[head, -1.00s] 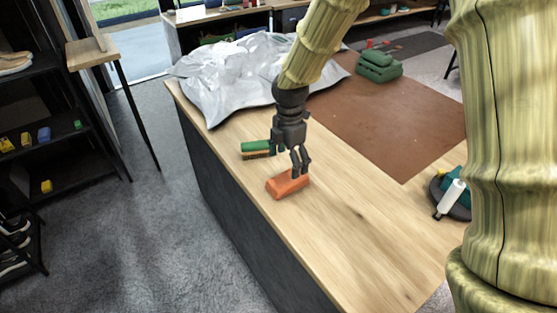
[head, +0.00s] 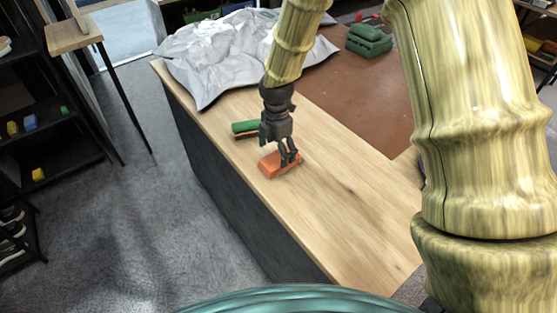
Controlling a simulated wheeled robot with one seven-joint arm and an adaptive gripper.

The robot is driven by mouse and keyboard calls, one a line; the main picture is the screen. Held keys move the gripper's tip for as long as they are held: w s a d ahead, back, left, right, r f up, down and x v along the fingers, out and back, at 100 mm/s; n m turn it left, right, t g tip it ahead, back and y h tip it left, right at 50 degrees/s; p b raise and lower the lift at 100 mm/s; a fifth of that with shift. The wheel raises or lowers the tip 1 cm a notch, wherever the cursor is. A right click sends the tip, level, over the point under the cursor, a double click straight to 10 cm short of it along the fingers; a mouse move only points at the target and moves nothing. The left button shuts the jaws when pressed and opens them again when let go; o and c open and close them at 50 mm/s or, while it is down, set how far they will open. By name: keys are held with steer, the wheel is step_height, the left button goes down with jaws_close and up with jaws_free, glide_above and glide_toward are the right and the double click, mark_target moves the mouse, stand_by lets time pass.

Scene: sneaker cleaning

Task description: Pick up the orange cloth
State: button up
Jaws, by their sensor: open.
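The orange cloth (head: 268,166) is a small folded block lying on the wooden counter (head: 330,215), near its left edge, in the head view. My gripper (head: 289,162) points down at the cloth's right part, with its dark fingers in front of it. The gripper is open. I cannot tell whether the fingers touch the cloth. The fingers hide part of the cloth's right side.
A green-topped brush (head: 244,128) lies just behind the cloth, left of my gripper. A crumpled grey sheet (head: 215,60) covers the counter's far end. A brown mat (head: 370,105) and folded green cloths (head: 369,41) are at the right. The front of the counter is clear.

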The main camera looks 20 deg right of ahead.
mark_target(278, 159)
steer(key=shift+s+f+p, duration=0.15)
steer(key=shift+f+p, duration=0.15)
steer(key=shift+f, duration=0.05)
steer(key=shift+w+d+f+p, duration=0.1)
steer(key=shift+w+f+p, duration=0.1)
steer(key=shift+f, duration=0.35)
steer(key=shift+w+f+p, duration=0.1)
steer(key=shift+f+p, duration=0.1)
steer(key=shift+f, duration=0.35)
steer(key=shift+s+f, duration=0.2)
steer(key=shift+f, duration=0.7)
steer(key=c, duration=1.2)
steer(key=shift+r, duration=0.2)
